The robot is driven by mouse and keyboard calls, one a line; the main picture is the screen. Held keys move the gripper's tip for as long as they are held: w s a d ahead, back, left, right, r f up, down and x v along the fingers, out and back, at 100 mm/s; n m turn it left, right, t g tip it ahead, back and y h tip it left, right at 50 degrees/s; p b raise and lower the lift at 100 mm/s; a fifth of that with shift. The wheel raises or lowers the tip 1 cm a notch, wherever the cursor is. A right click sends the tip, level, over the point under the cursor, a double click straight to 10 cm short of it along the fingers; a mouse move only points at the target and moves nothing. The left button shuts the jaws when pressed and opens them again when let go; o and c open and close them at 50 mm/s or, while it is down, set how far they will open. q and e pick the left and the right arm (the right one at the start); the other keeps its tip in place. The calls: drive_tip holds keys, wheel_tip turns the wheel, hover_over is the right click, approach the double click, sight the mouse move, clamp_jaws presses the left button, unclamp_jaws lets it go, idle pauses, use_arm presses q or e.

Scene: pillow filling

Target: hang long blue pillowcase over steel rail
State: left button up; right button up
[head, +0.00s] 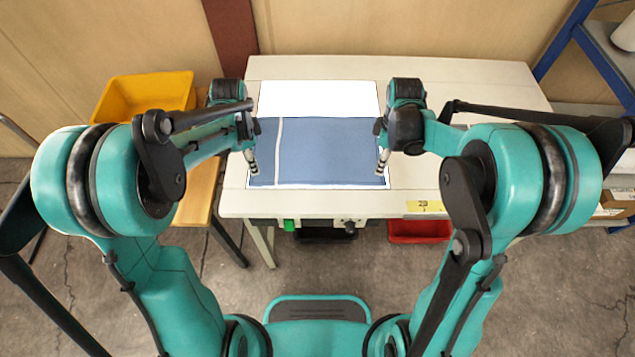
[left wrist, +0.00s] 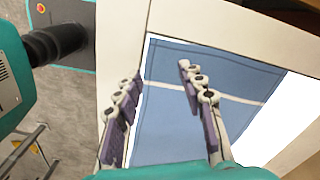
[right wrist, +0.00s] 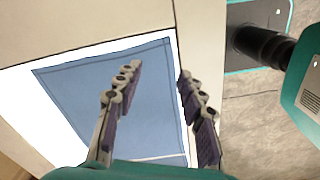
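The blue pillowcase (head: 325,150) lies flat on a white panel on the table, with a pale stripe near its left end. It also shows in the left wrist view (left wrist: 165,110) and in the right wrist view (right wrist: 90,100). My left gripper (head: 253,168) is at its left side near the front edge; its fingers (left wrist: 158,82) are apart, one over the cloth and one over the border. My right gripper (head: 382,165) is at the front right corner; its fingers (right wrist: 158,75) are apart across the cloth's edge. Whether fingertips touch cloth cannot be told. I see no steel rail.
The white table (head: 465,165) has free room on its right. A yellow bin (head: 145,95) stands on a wooden surface at left. A red bin (head: 420,231) is under the table's front. A blue-framed shelf (head: 575,35) stands at right.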

sight(257, 181)
use_arm(q)
wheel_tip(257, 181, down, 7)
drive_tip(key=shift+f, duration=0.15)
use_arm(e)
wheel_tip(257, 181, down, 7)
drive_tip(key=shift+f, duration=0.15)
use_arm(q)
drive_tip(key=shift+f+b, duration=0.25)
drive_tip(key=shift+b, duration=0.05)
use_arm(e)
drive_tip(key=shift+f, duration=0.25)
use_arm(q)
drive_tip(key=shift+r, duration=0.1)
drive_tip(key=c, duration=0.4)
use_arm(e)
drive_tip(key=shift+r, duration=0.1)
drive_tip(key=c, duration=0.4)
use_arm(q)
clamp_jaws()
use_arm(e)
clamp_jaws()
use_arm(q)
drive_tip(key=shift+s, duration=0.1)
use_arm(e)
drive_tip(key=shift+s, duration=0.1)
